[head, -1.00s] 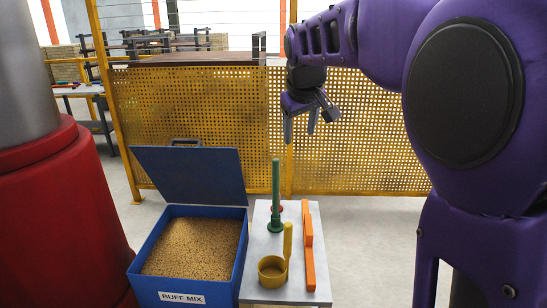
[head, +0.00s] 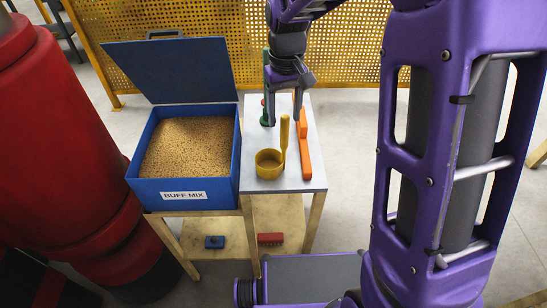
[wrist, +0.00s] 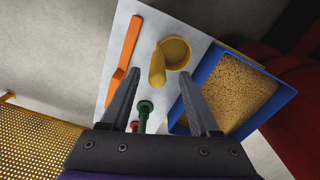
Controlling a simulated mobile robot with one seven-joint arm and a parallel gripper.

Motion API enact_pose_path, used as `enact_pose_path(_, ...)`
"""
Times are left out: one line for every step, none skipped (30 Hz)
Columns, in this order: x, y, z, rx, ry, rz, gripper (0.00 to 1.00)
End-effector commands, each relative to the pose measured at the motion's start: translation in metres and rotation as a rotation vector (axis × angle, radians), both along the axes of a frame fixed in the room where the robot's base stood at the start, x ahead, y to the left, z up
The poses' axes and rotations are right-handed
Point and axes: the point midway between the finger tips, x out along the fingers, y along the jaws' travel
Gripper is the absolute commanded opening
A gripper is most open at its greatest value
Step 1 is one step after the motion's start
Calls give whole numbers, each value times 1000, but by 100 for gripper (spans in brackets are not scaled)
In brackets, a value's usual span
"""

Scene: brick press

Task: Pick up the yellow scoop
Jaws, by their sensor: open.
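The yellow scoop (head: 269,164) stands on the white-topped table, its round cup near the front left and its handle (head: 284,133) rising upright at the cup's right. My gripper (head: 285,120) is open and empty, above the table at the handle's far side in the head view. In the wrist view the scoop (wrist: 175,51) lies ahead of the two spread fingers (wrist: 158,95), with its handle (wrist: 157,70) pointing towards the camera between their lines. I see no contact between fingers and scoop.
A green post-like tool (head: 265,95) stands behind, partly hidden by my gripper. An orange stepped bar (head: 305,150) lies to the scoop's right. A blue open-lidded bin (head: 187,192) of grainy mix adjoins the table's left. A yellow mesh fence (head: 215,50) stands behind.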

Motion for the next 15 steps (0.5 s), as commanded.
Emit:
enact_pose_path(0, 0, -8, 0, 1, 0, 62)
enact_pose_path(0, 0, -11, 0, 1, 0, 62)
enact_pose_path(0, 0, -15, 0, 0, 0, 62)
enact_pose_path(0, 0, -16, 0, 0, 0, 62)
enact_pose_path(0, 0, -18, 0, -1, 0, 62)
enact_pose_path(0, 0, -20, 0, -1, 0, 62)
enact_pose_path(1, 0, -21, 0, -1, 0, 62)
enact_pose_path(1, 0, -23, 0, 0, 0, 62)
enact_pose_path(1, -1, -28, 0, 1, 0, 62)
enact_pose_path(1, -1, -32, 0, 1, 0, 62)
enact_pose_path(2, -1, -36, 0, 1, 0, 62)
enact_pose_path(2, -2, -43, -1, 3, -1, 62)
enact_pose_path(3, -2, -48, -1, 2, -1, 62)
enact_pose_path(4, -3, -52, -1, 2, -1, 62)
enact_pose_path(4, -2, -58, -1, 2, 0, 62)
